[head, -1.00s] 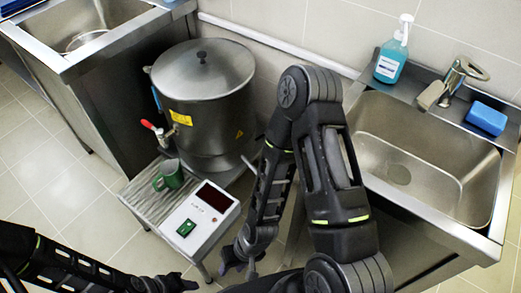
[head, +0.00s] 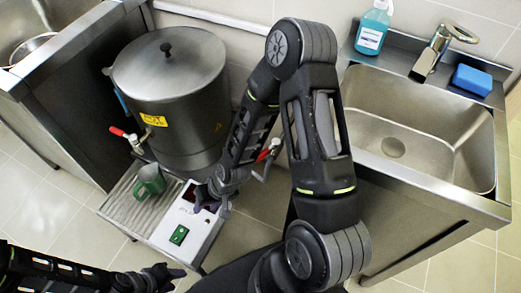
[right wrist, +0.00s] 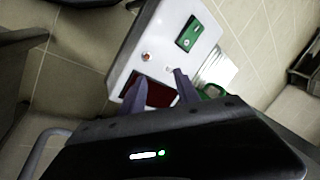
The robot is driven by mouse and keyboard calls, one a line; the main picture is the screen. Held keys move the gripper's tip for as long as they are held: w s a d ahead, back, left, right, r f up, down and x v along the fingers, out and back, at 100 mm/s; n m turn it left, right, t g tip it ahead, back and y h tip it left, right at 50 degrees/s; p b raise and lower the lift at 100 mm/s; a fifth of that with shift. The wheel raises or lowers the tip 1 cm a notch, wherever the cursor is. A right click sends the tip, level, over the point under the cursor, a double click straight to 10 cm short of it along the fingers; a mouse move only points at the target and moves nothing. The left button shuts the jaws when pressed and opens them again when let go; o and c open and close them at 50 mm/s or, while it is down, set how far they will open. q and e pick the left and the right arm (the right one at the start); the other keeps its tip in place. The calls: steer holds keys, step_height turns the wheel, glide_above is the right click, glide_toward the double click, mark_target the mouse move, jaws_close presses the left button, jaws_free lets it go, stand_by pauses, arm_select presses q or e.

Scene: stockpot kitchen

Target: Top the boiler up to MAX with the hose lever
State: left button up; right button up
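The steel boiler (head: 175,105) stands lidded at the upper left, with a red-handled tap (head: 128,138) on its front. No water level or MAX mark can be made out. A red lever (head: 268,152) on a metal fitting, perhaps the hose lever, shows to the right of the boiler, partly behind my right arm. My right gripper (head: 207,195) is over the white control box (head: 190,235). In the right wrist view its fingers (right wrist: 150,85) are apart and empty, in front of the box's dark display (right wrist: 148,94). My left gripper (head: 168,274) is low at the left; its opening is unclear.
A green mug (head: 150,178) stands on the ribbed drain tray (head: 126,205) below the tap. The box has a green switch (head: 179,235). At the right are a sink (head: 420,135), a faucet (head: 433,52), a soap bottle (head: 372,28) and a blue sponge (head: 472,80).

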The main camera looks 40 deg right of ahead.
steer(key=w+d+r+m+b, duration=0.1)
steer(key=w+d+r+m, duration=0.1)
steer(key=w+d+r, duration=0.45)
steer(key=m+g+h+b, duration=0.1)
steer(key=m+g+h, duration=0.35)
steer(key=m, duration=0.65)
glide_toward(262, 153)
steer(key=shift+w+f+g, duration=0.2)
steer(key=shift+f+g, duration=0.1)
steer(key=shift+g, duration=0.05)
steer(key=shift+s+d+f+b, duration=0.1)
steer(key=shift+s+f+b, duration=0.15)
steer(key=shift+f, duration=1.05)
steer(key=shift+s+f+b, duration=0.2)
steer(key=shift+s+f, duration=0.05)
steer(key=shift+f, duration=1.05)
steer(key=shift+s+f+b, duration=0.2)
steer(key=shift+s+f, duration=0.05)
steer(key=shift+f, duration=1.05)
jaws_close()
